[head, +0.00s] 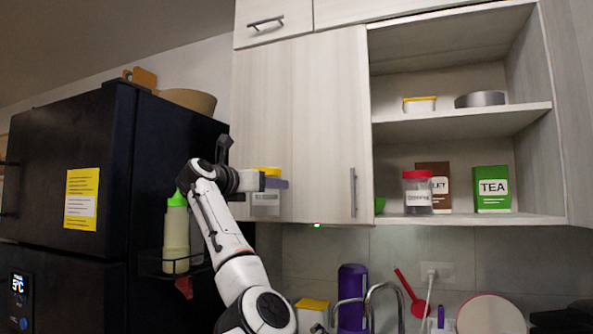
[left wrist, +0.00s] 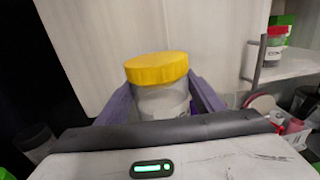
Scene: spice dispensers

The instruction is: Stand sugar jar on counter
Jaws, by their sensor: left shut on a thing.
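The sugar jar (head: 265,205) is clear with a yellow lid and a pale label too small to read. It hangs upright in the air in front of the closed cabinet door. My left gripper (head: 268,184) is shut on it just below the lid. In the left wrist view the jar (left wrist: 160,88) sits between the two purple-grey fingers (left wrist: 163,100), and its lower part is hidden by the gripper body. The counter surface is hardly visible, below the tiled wall. My right gripper is out of view.
An open cabinet shelf (head: 470,220) at right holds a red-lidded jar (head: 417,192), a brown box and a green TEA box (head: 491,189). A black fridge (head: 100,200) stands left. Below are a yellow-topped container (head: 312,305), a purple bottle (head: 352,297), a faucet (head: 385,288) and a red ladle (head: 411,293).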

